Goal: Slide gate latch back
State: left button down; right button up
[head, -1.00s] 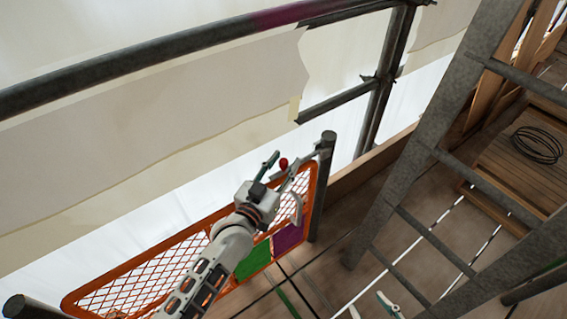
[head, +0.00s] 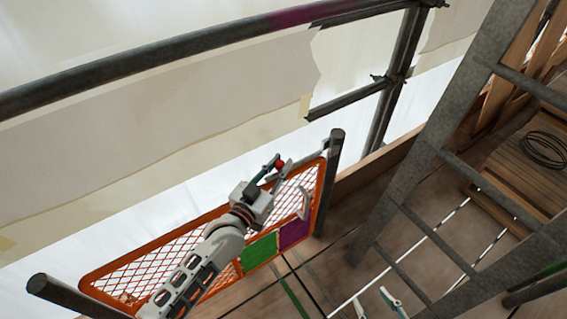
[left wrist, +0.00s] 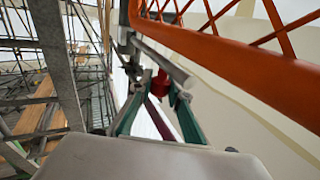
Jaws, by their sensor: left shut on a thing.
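The orange mesh gate (head: 160,262) stands at the lower left, with a green panel and a purple panel. The gate latch is a grey bar (left wrist: 168,62) along the gate's edge with a red knob (head: 280,163). The knob also shows in the left wrist view (left wrist: 160,84). My left gripper (head: 276,172) is shut on the red knob, with a teal finger on each side of it. The far end of the latch bar near the dark post (head: 329,180) is too small to judge. My right gripper (head: 376,303) is open and empty at the bottom edge, away from the gate.
A grey ladder (head: 425,150) leans across the right side. A dark guard rail (head: 150,58) with pale sheeting runs above the gate. Coiled cable (head: 543,148) lies on wooden boards at the right. Plank floor between gate and ladder is mostly clear.

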pick_arm(q)
jog(key=c, duration=1.9)
grip_release()
pick_arm(e)
jog(key=shift+r, duration=0.25)
jog(key=shift+w+r, duration=0.1)
pick_arm(q)
jog(key=v, duration=1.2)
pick_arm(e)
jog(key=shift+w, duration=0.1)
pick_arm(q)
jog(key=s+a+f+g+y+p, duration=0.1)
jog(key=s+a+g+y+p, duration=0.1)
jog(key=s, duration=0.5)
jog(key=s+a+f+g+y+p, duration=0.1)
jog(key=s+a+f+p, duration=0.1)
jog(key=s+a+p, duration=0.3)
jog(key=s+a+f+n+g+y+p, duration=0.1)
jog(key=s+a+p, duration=0.3)
jog(key=s, duration=0.7)
jog(key=shift+f+g+y+p, duration=0.25)
jog(key=shift+g+y+p, duration=0.15)
jog(key=shift+g+y, duration=0.4)
pick_arm(e)
jog(key=shift+m, duration=0.4)
jog(key=r, duration=0.2)
jog(key=s+r, duration=0.1)
jog(key=r, duration=0.2)
jog(key=shift+s+r, duration=0.15)
jog(key=shift+s, duration=0.05)
